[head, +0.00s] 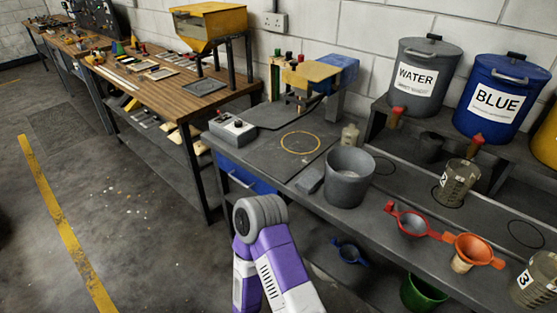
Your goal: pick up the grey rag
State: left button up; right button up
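A small grey piece (310,179) lies on the dark bench top, just left of a grey bucket. It may be the grey rag, but it is too small to tell whether it is cloth. No other thing in view looks clearly like a grey rag. One of my arms, purple and white, shows at the bottom centre with its grey joint in front of the bench. Neither of my grippers is in view.
The grey bucket (349,177) stands near the bench's front edge. A control box (232,128) is to the left. Red (412,222) and orange (472,250) funnels sit to the right. WATER (420,77) and BLUE (499,95) tanks stand behind. The floor at left is open.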

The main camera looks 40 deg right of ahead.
aim_at(313, 179)
jog(key=i, duration=0.9)
jog(key=z, duration=2.35)
